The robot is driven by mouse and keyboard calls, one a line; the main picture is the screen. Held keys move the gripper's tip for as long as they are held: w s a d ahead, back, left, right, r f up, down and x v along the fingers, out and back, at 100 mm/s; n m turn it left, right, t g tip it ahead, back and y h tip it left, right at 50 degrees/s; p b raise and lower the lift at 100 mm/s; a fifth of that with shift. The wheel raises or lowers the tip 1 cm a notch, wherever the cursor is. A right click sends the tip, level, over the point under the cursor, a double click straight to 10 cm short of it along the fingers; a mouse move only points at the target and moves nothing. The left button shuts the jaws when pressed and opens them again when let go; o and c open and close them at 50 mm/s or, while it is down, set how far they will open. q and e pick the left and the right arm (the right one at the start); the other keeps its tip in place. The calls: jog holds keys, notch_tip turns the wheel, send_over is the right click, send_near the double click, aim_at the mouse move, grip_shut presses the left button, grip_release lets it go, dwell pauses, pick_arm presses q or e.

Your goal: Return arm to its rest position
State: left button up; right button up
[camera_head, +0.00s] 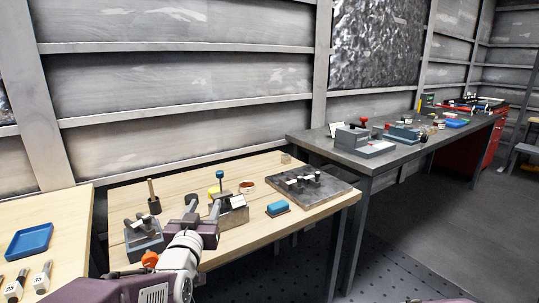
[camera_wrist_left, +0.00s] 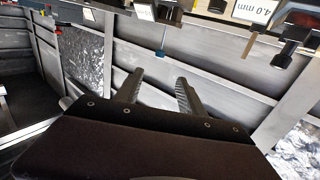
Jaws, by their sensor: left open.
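My left arm comes in from the bottom left in the head view. My left gripper (camera_head: 203,204) is open over the front of the wooden bench (camera_head: 264,164), with its fingers pointing towards the back wall. In the left wrist view the two fingers of the gripper (camera_wrist_left: 158,84) stand apart, and only grey wall panelling shows between them. Nothing is held. Bench items hang along the top of that view, as it is seen upside down. My right gripper is not in view.
Near the left gripper are a grey fixture (camera_head: 145,241), a dark upright peg (camera_head: 153,198), a blue-topped tool (camera_head: 219,175) and a grey block (camera_head: 234,214). A blue tray (camera_head: 29,241) lies left. A grey bench (camera_head: 350,163) stands beyond.

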pick_arm(q)
jog(key=s+f+g, duration=0.4)
jog(key=s+f, duration=0.1)
jog(key=f, duration=0.5)
jog(key=s+f+g, duration=0.4)
jog(key=f, duration=0.5)
jog(key=s+f+g, duration=0.4)
jog(key=s+f, duration=0.1)
jog(key=s, duration=0.3)
jog(key=s+f+g, duration=0.4)
jog(key=s+f, duration=0.1)
jog(key=s, duration=0.2)
notch_tip(320, 180, up, 23)
jog(key=s+p, duration=0.2)
jog(key=p, duration=2.1)
jog(key=shift+s+a+g, duration=0.2)
jog(key=shift+s+g, duration=0.15)
jog(key=shift+g, duration=0.05)
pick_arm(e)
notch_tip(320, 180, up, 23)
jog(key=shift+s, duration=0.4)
